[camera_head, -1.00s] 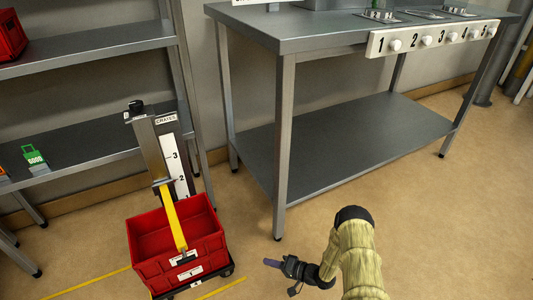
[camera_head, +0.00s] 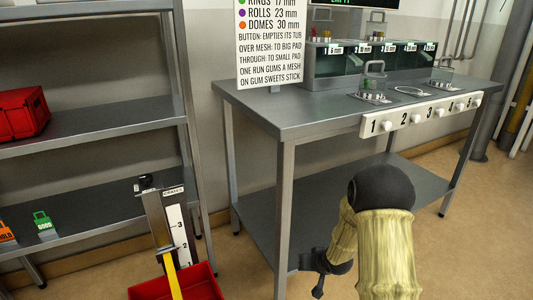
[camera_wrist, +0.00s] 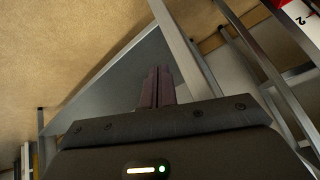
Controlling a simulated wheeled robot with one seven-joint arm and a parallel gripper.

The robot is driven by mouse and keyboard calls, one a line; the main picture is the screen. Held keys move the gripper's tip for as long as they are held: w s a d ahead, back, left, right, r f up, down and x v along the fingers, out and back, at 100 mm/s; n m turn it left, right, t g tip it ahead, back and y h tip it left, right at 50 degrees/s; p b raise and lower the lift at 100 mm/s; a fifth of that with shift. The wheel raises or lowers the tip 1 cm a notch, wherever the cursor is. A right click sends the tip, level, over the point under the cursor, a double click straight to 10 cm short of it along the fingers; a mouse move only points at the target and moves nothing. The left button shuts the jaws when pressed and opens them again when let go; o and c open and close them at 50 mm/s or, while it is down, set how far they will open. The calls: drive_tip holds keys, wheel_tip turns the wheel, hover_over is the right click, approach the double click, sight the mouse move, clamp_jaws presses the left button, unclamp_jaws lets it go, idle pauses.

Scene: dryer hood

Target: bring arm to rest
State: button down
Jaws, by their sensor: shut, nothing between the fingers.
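My arm shows at the lower right of the head view, in a pale ribbed sleeve with a dark rounded joint. My gripper shows in the wrist view (camera_wrist: 158,75), its two dark fingers pressed together with nothing between them. In the head view the fingertips are hard to make out; only dark wrist parts show in front of the steel table (camera_head: 290,122), by its front leg. The wrist view shows the table's steel frame and the tan floor beyond the fingers. I cannot tell how far the fingers are from the table leg.
A red crate (camera_head: 205,285) stands by a crate post (camera_head: 160,215) at the lower left. A grey shelf (camera_head: 85,125) at left holds a red bin (camera_head: 22,115) and a green tag (camera_head: 44,224). The table bears numbered knobs (camera_head: 415,118), dispensers (camera_head: 335,65) and a sign (camera_head: 268,42).

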drive_tip(key=s+d+r+g+h+p, duration=0.3)
drive_tip(key=s+r+p, duration=0.4)
drive_tip(key=s+r, duration=1.7)
wheel_tip(320, 180, up, 36)
drive_tip(key=a+g+p, duration=0.1)
drive_tip(key=p, duration=3.6)
drive_tip(key=shift+a+r, duration=0.15)
